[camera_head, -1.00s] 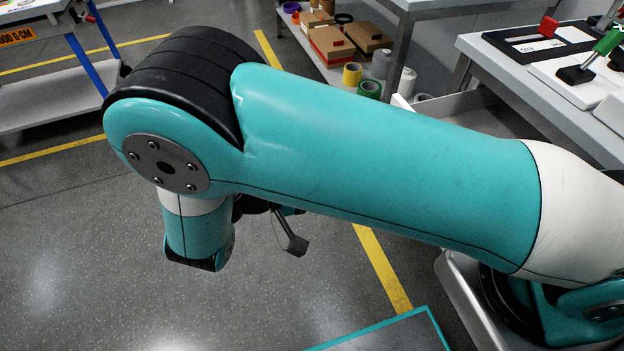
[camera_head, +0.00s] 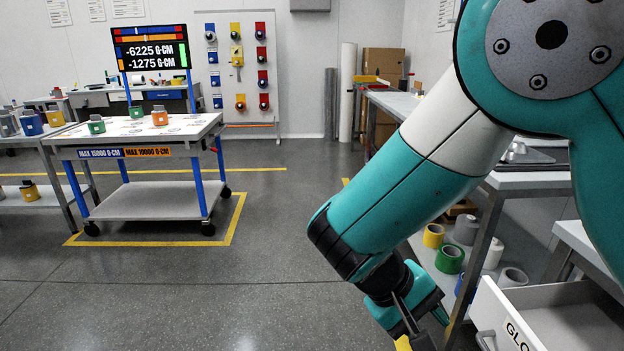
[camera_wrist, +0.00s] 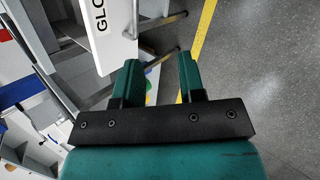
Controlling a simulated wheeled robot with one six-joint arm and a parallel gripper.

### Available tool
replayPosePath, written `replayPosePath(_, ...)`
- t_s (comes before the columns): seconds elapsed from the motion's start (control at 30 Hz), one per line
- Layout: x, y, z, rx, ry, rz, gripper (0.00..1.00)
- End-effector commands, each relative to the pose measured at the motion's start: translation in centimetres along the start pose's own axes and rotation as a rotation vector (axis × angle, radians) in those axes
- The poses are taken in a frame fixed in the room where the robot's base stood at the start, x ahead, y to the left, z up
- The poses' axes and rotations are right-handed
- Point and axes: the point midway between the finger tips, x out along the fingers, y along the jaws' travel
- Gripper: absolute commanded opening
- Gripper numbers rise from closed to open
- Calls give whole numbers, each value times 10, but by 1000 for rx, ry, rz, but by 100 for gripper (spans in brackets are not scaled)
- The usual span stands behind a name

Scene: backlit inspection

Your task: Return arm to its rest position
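My arm is teal and white and fills the right side of the head view. It bends down from a large round joint, and its lower part slants down and left. My gripper (camera_head: 408,325) hangs at its end, low in the head view and partly cut off by the bottom edge. In the wrist view my gripper (camera_wrist: 158,60) shows two green fingers standing apart, with no held object visible between them. It hangs above the floor, close to the open drawer.
A white open drawer (camera_head: 560,318) juts out at the lower right, near my gripper. A bench (camera_head: 530,180) stands behind my arm, with tape rolls (camera_head: 450,260) below. A wheeled table (camera_head: 140,136) with coloured weights stands at the left. The middle floor (camera_head: 240,290) is clear.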

Motion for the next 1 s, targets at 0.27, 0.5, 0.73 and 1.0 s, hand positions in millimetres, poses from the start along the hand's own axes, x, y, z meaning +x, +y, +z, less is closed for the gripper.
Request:
replayPosePath(0.27, -46, 30, 62, -167, 222, -522, 37)
replayPosePath(0.5, -82, 29, 117, -264, 430, -772, 37)
replayPosePath(0.73, -121, 32, 162, -331, 579, -904, 37)
replayPosePath(1.0, -171, 70, 179, -332, 573, -901, 37)
